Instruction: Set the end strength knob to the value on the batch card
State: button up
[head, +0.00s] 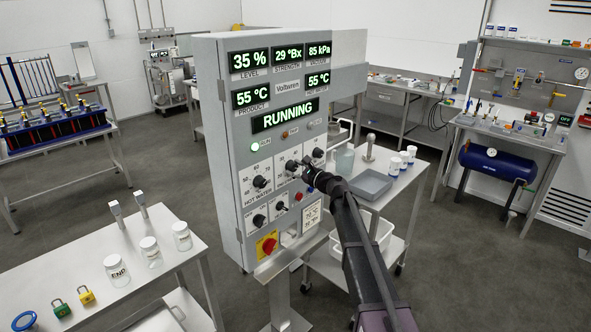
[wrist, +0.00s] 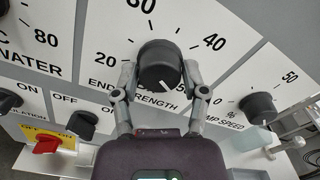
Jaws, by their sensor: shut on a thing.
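The end strength knob (wrist: 158,62) is a round black knob on the white control panel. Its scale reads 20 on the left, what looks like 30 at the top, and 40 on the right. A white mark on the knob sits at its lower right. My gripper (wrist: 160,76) is shut on this knob, one finger on each side.
The pump speed knob (wrist: 258,108) sits right of my gripper. A red switch on yellow (wrist: 46,143) is at lower left. The cabinet's displays (head: 289,88) read 29 °Bx strength and RUNNING. A trolley with a grey tray (head: 369,184) stands behind my arm; a table with jars (head: 150,250) is front left.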

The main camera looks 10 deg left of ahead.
jog(key=shift+n, duration=0.5)
jog(key=n, duration=0.4)
jog(key=shift+a, duration=0.1)
jog(key=n, duration=0.4)
jog(key=shift+w+r+n, duration=0.1)
jog(key=shift+n, duration=0.3)
jog(key=n, duration=0.9)
jog(key=shift+r, duration=0.1)
jog(key=n, duration=1.3)
